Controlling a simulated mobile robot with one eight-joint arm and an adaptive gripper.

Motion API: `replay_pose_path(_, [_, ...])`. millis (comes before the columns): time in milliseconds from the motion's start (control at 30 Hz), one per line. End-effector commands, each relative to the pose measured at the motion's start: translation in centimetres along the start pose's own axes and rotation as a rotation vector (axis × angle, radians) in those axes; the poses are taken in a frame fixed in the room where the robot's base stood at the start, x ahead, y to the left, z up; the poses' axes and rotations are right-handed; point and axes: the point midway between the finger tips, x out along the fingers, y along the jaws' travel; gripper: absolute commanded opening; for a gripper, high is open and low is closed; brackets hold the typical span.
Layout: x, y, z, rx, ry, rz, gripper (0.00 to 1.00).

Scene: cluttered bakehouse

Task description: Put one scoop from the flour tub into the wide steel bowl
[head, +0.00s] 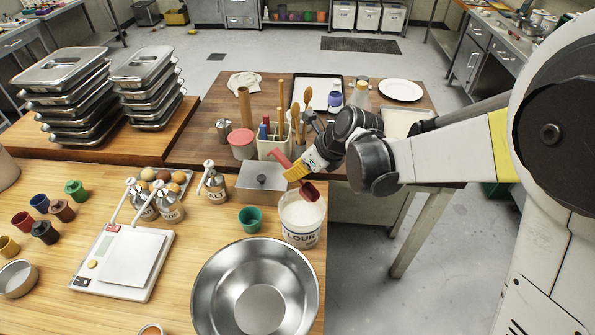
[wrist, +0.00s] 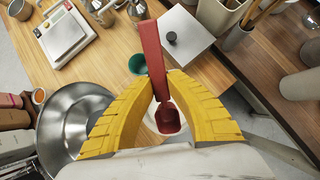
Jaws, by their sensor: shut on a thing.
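My gripper (head: 297,171) is shut on the handle of a red scoop (head: 309,191). In the wrist view the yellow fingers (wrist: 157,88) pinch the red scoop (wrist: 168,119), whose inside shows red with no flour visible. The scoop hangs over the mouth of the white flour tub (head: 301,233), with white flour showing inside; in the head view I cannot tell if it touches the flour. The wide steel bowl (head: 212,290) stands in front and to the left of the tub, with nothing visible in it. The bowl also shows in the wrist view (wrist: 62,112).
A lidded steel box (head: 262,186), pump bottles (head: 214,186) and a utensil holder (head: 273,147) stand behind. A white scale (head: 122,262) is left of the bowl. The tub is near the table's right edge.

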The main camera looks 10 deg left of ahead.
Motion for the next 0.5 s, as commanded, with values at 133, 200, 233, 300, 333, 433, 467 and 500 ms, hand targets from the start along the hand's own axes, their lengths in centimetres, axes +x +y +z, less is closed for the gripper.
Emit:
replay_pose_path(133, [1.0, 0.0, -0.7, -0.001, 0.000, 0.000, 0.00])
replay_pose_path(200, [1.6, 0.0, -1.2, -0.001, 0.001, 0.001, 0.00])
replay_pose_path(233, [1.9, 0.0, -1.4, -0.001, 0.000, 0.001, 0.00])
replay_pose_path(300, [2.6, 0.0, -1.9, -0.001, 0.001, 0.001, 0.00])
replay_pose_path(333, [3.0, 0.0, -2.2, -0.001, 0.001, 0.001, 0.00])
replay_pose_path(433, [4.2, 0.0, -3.0, -0.001, 0.001, 0.001, 0.00])
replay_pose_path(467, [4.5, 0.0, -3.3, -0.001, 0.001, 0.001, 0.00])
replay_pose_path(500, [5.0, 0.0, -3.6, -0.001, 0.001, 0.001, 0.00])
